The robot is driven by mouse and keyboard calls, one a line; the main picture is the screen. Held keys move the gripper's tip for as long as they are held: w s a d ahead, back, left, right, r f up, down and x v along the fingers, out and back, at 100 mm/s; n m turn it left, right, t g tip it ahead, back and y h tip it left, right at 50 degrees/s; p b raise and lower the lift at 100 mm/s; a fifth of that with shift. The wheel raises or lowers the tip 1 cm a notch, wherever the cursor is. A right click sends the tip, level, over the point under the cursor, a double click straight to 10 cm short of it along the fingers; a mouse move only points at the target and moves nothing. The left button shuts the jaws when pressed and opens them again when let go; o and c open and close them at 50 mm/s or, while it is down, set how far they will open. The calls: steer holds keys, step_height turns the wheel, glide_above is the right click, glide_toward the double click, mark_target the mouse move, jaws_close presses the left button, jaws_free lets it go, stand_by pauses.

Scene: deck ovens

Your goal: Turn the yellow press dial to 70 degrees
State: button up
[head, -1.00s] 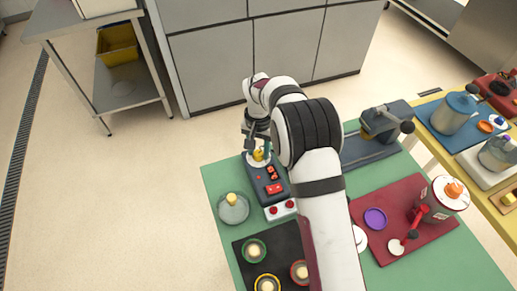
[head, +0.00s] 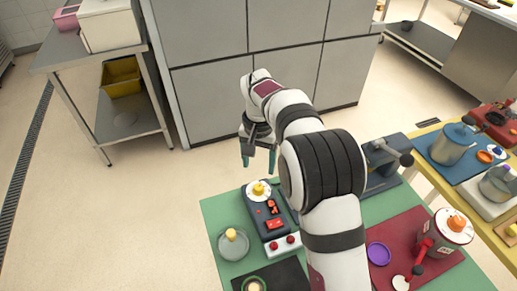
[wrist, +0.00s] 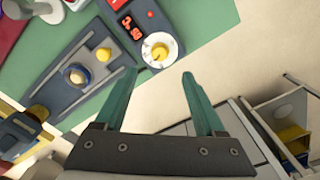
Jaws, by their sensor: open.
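The yellow press dial (head: 259,188) sits on a white round plate at the far end of a dark control box (head: 262,213) with a red display and red buttons. The dial also shows in the wrist view (wrist: 158,53), just beyond the space between the fingertips, with a dark pointer line on it. The display's red digits (wrist: 131,27) are too small to read surely. My gripper (head: 259,161) is open and empty, its two teal fingers apart from the dial, above and beyond it in the head view. Nothing is between the fingers.
A grey dish with a yellow knob (head: 232,242) stands left of the box. A grey press-like device (head: 383,160) stands to the right. A purple ring (head: 378,254) and a red-and-white canister (head: 446,233) are on a red mat. Floor lies beyond the green table edge.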

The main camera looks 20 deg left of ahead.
step_height(320, 180, up, 6)
steer(key=shift+r, duration=0.1)
stand_by(0.4)
steer(key=s+d+r+m, duration=0.1)
steer(key=s+d+r, duration=0.1)
steer(key=s+d, duration=0.3)
steer(key=s+d+r+m+y, duration=0.1)
steer(key=s+d+r, duration=0.15)
steer(key=d, duration=0.55)
steer(key=s+d+r+m, duration=0.1)
steer(key=s+d+r, duration=0.2)
steer(key=d, duration=0.3)
steer(key=s+d+f+m, duration=0.1)
steer(key=s+d+f, duration=0.1)
steer(key=s, duration=0.6)
steer(key=s+d+f+m, duration=0.2)
steer(key=s+d, duration=0.3)
steer(key=s, duration=0.4)
steer(key=shift+d+f+m+y, duration=0.3)
steer(key=shift+f+y, duration=0.1)
steer(key=shift+f, duration=0.4)
